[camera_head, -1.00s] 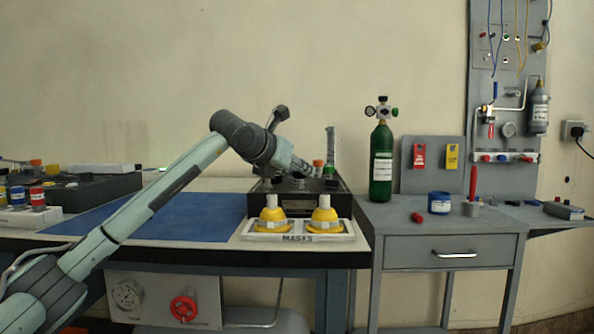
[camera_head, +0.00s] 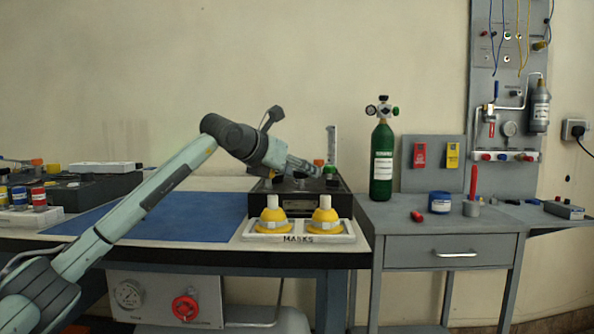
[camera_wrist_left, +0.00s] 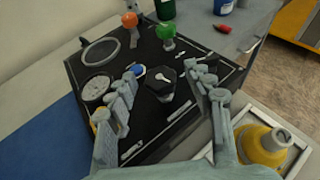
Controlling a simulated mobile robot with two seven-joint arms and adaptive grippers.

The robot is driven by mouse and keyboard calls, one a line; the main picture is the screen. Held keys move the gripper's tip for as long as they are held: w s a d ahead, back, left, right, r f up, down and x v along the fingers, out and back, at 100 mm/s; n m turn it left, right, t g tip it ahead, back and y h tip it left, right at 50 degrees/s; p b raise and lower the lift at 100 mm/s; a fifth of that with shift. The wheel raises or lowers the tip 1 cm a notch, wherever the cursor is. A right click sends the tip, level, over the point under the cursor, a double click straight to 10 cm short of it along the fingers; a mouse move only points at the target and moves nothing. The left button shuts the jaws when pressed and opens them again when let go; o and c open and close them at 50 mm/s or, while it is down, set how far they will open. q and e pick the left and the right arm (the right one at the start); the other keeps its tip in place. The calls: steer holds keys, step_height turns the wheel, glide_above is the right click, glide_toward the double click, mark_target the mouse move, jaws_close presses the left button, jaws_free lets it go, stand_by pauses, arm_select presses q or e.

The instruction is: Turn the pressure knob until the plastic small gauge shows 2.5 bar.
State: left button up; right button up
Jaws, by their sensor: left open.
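My left gripper (camera_head: 307,168) is open above the black trainer box (camera_head: 338,203) on the table. In the left wrist view its open fingers (camera_wrist_left: 168,98) stand either side of a black knob (camera_wrist_left: 160,84) with a pale pointer on top. I cannot tell whether they touch it. A round pale-faced dial (camera_wrist_left: 97,88) lies on the box left of the fingers; its reading is too small to make out. I cannot tell whether it is the plastic small gauge. My right gripper is not in view.
Orange (camera_wrist_left: 129,20) and green (camera_wrist_left: 166,31) knobs stand at the box's far side. A white tray (camera_head: 249,236) with two yellow masks (camera_head: 271,218) is in front. A green cylinder (camera_head: 381,163) stands to the right. The blue mat (camera_head: 190,220) is clear beneath my arm.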

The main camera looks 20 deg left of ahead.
arm_select(q)
steer(key=v, duration=1.2)
steer(key=shift+d, duration=0.1)
